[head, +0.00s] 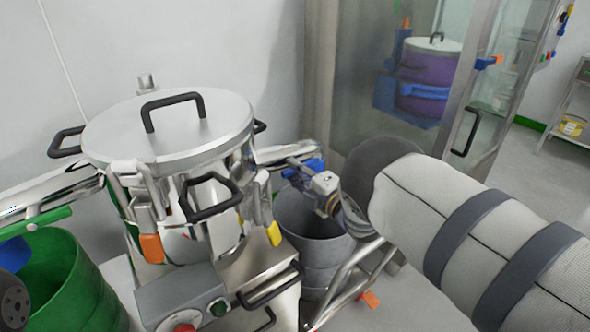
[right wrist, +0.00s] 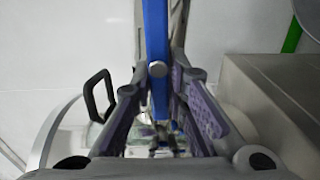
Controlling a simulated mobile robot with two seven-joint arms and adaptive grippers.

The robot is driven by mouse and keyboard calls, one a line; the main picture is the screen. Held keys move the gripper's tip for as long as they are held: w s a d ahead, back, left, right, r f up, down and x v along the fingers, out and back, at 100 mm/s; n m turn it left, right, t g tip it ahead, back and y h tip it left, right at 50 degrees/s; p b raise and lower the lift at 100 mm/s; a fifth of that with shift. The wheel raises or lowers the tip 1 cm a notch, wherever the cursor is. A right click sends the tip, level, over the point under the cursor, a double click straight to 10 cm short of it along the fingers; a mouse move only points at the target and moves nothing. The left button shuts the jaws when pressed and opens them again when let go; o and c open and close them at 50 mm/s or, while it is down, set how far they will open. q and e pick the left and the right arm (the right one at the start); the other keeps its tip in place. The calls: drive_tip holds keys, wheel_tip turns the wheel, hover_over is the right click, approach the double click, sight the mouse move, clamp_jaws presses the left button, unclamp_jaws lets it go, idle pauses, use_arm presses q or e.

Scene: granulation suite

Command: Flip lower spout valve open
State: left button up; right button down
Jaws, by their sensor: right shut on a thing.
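A steel granulator (head: 190,125) with a round lid stands at the left in the head view. A spout (head: 285,152) leaves its right side, with a blue valve lever (head: 305,166) on it. My right gripper (head: 322,183) is at this spout and shut on the blue lever. In the right wrist view the lever (right wrist: 157,35) runs down from the top between the two purple-padded fingers (right wrist: 158,112). The gripper hides part of the spout and the lever's lower end.
A grey bin (head: 305,218) stands under the right spout, close to my right arm. A green bin (head: 65,275) stands at the lower left, near a second spout (head: 50,190) with a green lever. A glass-doored cabinet (head: 395,90) stands behind. Floor is free at the far right.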

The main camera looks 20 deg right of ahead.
drive_tip(key=shift+w+d+r+n, duration=0.1)
drive_tip(key=shift+r+n, duration=0.1)
drive_tip(key=shift+n, duration=0.2)
drive_tip(key=c, duration=1.7)
unclamp_jaws()
drive_tip(key=shift+o, duration=0.8)
drive_tip(key=shift+f, duration=0.1)
drive_tip(key=v, duration=1.2)
